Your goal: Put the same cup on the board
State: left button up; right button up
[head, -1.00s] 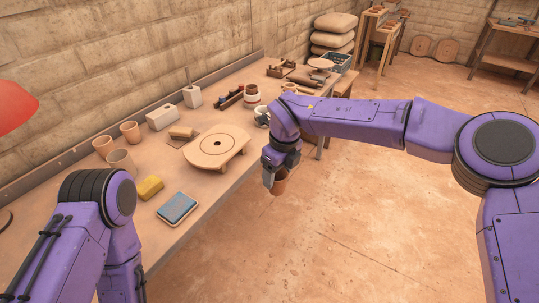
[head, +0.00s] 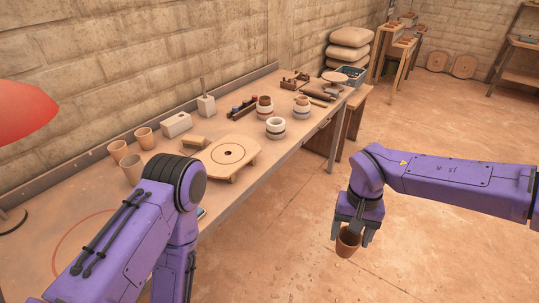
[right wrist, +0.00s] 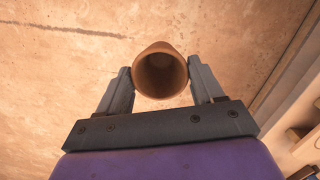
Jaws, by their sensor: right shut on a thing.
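A brown clay cup (head: 347,243) is held between the fingers of my right gripper (head: 352,232), out over the floor and clear of the table. In the right wrist view the cup (right wrist: 160,72) shows its round open mouth to the camera, with a finger on each side. The board (head: 235,170) is a pale wooden slab with short feet, lying on the table, with a round disc and dark centre hole on top. Nothing stands on it. The held cup is to its right and apart from it. My left gripper is out of view; only its arm shows.
The long table (head: 290,150) runs along the brick wall. Three clay cups (head: 144,137) stand at its left. The floor at right is open.

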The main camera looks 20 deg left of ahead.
aim_at(228, 154)
jog(key=z, duration=0.25)
jog(key=i, duration=0.65)
jog(key=u, duration=2.45)
